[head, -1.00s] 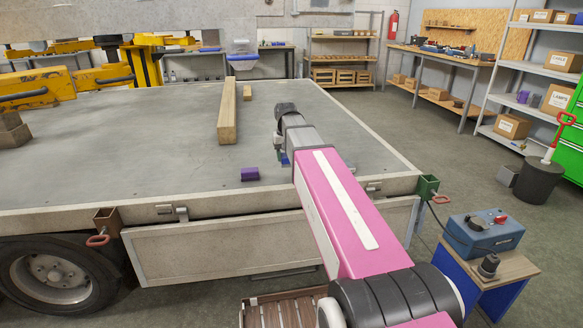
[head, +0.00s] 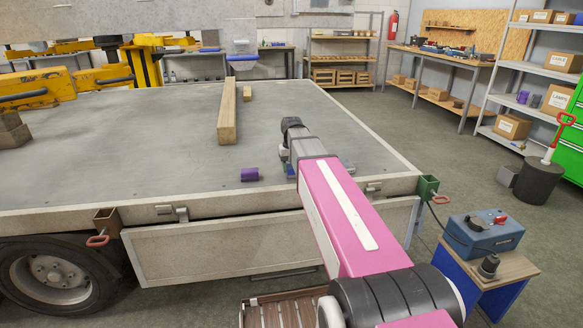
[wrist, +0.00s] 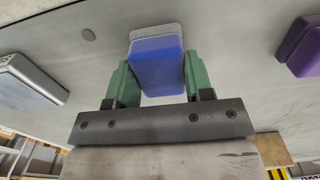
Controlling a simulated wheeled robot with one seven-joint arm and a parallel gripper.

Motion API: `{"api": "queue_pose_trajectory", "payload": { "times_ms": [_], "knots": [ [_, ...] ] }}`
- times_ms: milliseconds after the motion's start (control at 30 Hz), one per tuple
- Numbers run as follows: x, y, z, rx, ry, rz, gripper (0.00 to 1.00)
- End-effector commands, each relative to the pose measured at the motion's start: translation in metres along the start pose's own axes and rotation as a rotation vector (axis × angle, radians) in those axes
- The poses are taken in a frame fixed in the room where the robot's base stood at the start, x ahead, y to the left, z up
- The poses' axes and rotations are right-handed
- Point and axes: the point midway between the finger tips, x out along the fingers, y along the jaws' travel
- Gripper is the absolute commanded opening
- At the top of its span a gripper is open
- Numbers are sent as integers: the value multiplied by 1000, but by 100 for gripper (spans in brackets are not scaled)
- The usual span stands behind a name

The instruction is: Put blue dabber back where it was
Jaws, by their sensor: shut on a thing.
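The blue dabber (wrist: 157,66) is a blue block with a pale, clear-looking edge at its far end. In the wrist view it sits between the green fingers of my gripper (wrist: 156,80), which is shut on it. Grey deck surface shows behind it; I cannot tell whether it touches the deck. In the head view my gripper (head: 287,168) is low over the deck near its front edge, and my arm hides most of it. A purple block (head: 249,174) lies on the deck just left of my gripper; it also shows in the wrist view (wrist: 302,47).
The trailer deck (head: 150,150) is mostly clear. A long wooden beam (head: 227,112) lies beyond my gripper. A grey, flat-topped object (wrist: 32,80) lies on the deck on the other side from the purple block. A green post bracket (head: 428,188) stands at the deck's front right corner.

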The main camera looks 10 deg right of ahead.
Motion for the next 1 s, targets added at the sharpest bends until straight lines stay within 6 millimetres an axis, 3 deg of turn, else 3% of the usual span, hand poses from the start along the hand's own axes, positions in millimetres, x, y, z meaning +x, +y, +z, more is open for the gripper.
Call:
{"api": "queue_pose_trajectory", "payload": {
  "times_ms": [33,100,467,667,1000],
  "knots": [
    [0,0,0,0,0,0,57],
    [0,0,0,0,0,0,73],
    [-4,0,0,0,0,0,73],
    [-27,0,0,0,2,0,73],
    [-85,0,-1,0,1,0,73]
  ]
}}
